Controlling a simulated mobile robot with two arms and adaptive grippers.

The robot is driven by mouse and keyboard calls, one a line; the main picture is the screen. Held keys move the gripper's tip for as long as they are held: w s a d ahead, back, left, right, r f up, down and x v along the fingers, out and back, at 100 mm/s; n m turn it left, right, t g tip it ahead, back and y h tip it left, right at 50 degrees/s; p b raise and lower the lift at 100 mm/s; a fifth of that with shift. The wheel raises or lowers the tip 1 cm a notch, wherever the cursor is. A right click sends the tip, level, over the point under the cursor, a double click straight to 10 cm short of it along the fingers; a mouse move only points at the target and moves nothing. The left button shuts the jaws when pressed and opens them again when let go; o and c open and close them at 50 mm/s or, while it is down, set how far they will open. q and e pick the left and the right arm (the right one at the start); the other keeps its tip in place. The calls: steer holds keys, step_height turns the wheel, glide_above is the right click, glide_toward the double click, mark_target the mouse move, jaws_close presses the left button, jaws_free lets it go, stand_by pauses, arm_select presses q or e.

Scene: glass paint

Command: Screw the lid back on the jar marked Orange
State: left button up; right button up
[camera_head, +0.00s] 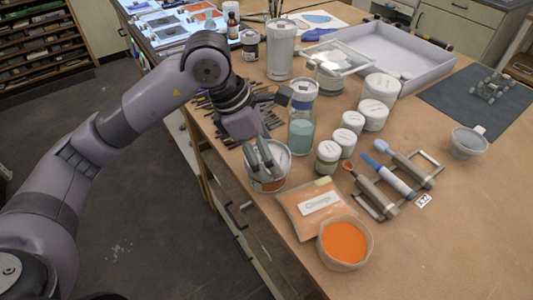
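A wide jar (268,184) with a white upper part and an orange band stands at the table's left edge; its marking is not readable. My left gripper (264,168) points down over this jar, and its fingers overlap the jar's top. I cannot tell whether they touch the white top or hold a lid. A flat orange pouch (297,207) with a label reading Orange lies just in front of the jar. My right gripper is not in view.
A bowl of orange powder (345,242) stands in front of the pouch. A teal-filled jar (301,136) and several white-lidded jars (375,114) stand to the right. Tools (378,195) lie on a rack. Thin dark sticks (222,99) lie behind the gripper. The right front table is clear.

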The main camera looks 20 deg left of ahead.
arm_select(q)
steer(key=shift+f, duration=0.2)
steer(key=m+g+b, duration=0.1)
steer(key=m, duration=0.2)
steer(key=shift+b, duration=0.3)
steer(key=shift+r+m+g, duration=0.1)
steer(key=shift+m+g, duration=0.5)
steer(key=shift+m, duration=0.6)
steer(key=shift+b, duration=0.3)
steer(key=shift+m+g+b, duration=0.3)
steer(key=shift+m+b, duration=0.15)
steer(key=shift+m, duration=0.45)
steer(key=shift+w+m+g+b, duration=0.1)
steer(key=shift+m+g+b, duration=0.3)
steer(key=shift+m, duration=1.2)
